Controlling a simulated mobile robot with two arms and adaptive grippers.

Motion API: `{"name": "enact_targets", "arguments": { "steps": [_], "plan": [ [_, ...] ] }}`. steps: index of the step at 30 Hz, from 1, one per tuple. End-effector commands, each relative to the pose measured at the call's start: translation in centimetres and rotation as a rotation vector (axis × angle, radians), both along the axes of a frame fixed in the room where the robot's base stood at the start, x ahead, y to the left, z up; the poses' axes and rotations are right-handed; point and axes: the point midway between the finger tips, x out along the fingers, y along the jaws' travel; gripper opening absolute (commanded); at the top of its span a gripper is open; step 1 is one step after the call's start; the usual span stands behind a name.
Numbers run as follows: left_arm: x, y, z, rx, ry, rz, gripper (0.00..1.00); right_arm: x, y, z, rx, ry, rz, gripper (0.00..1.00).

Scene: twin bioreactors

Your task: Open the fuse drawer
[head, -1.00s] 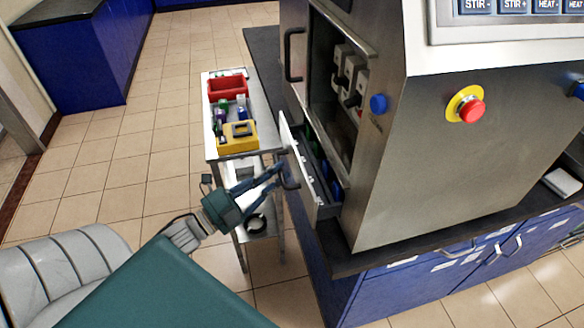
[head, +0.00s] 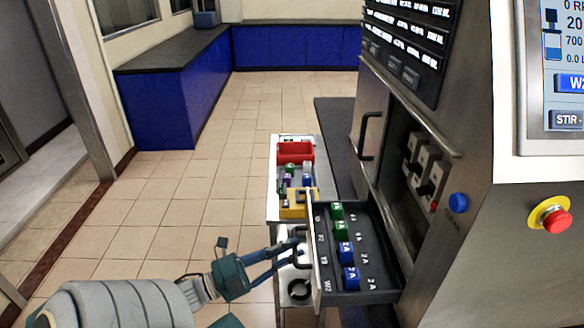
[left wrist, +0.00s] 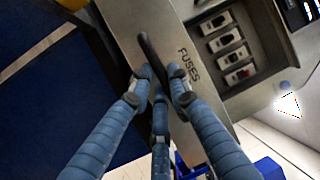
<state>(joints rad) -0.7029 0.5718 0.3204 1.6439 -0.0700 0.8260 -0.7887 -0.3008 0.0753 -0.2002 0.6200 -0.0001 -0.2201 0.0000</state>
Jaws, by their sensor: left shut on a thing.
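The fuse drawer (head: 383,272) stands pulled out from the side of the steel cabinet. It holds green fuses (head: 339,228) and blue fuses (head: 348,278) in a row, with labels beside them. My left gripper (head: 294,246) is at the drawer's front. In the left wrist view, its blue fingers (left wrist: 161,82) are shut on the black drawer handle (left wrist: 151,56), beside the word FUSES on the drawer front (left wrist: 180,30). The fingers partly hide the handle.
The cabinet has breaker switches (head: 432,180), a blue button (head: 458,203) and a red stop button (head: 556,219). Tiled floor at left is clear.

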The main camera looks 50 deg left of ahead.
Motion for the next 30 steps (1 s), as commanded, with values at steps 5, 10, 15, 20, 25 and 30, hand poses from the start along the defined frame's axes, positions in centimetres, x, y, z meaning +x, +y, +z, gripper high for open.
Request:
{"name": "enact_targets", "arguments": {
  "steps": [5,10,15,20,25,30],
  "plan": [
    [0.0,0.0,-0.1,0.001,0.003,0.002,0.35,0.0,-0.3,0.0,-0.003,-0.001,0.001,0.4],
    [0.0,0.0,-0.1,0.0,0.002,0.001,0.37,0.0,-0.5,0.0,-0.006,0.0,0.001,0.4],
    [-0.1,0.0,-0.1,0.0,0.001,0.001,0.37,0.2,-0.8,0.0,-0.009,-0.003,0.002,0.4],
    [-1.9,0.6,-0.5,0.0,0.005,0.003,0.37,0.2,-0.6,0.0,-0.007,-0.001,0.001,0.4],
    [-5.3,1.7,-1.2,0.0,0.008,0.004,0.37,0.1,-0.5,0.0,-0.006,-0.001,0.001,0.4],
    [-8.5,2.7,-1.7,0.001,0.004,0.004,0.37,0.1,-0.4,0.0,-0.005,-0.001,0.002,0.4]
  ]
}}
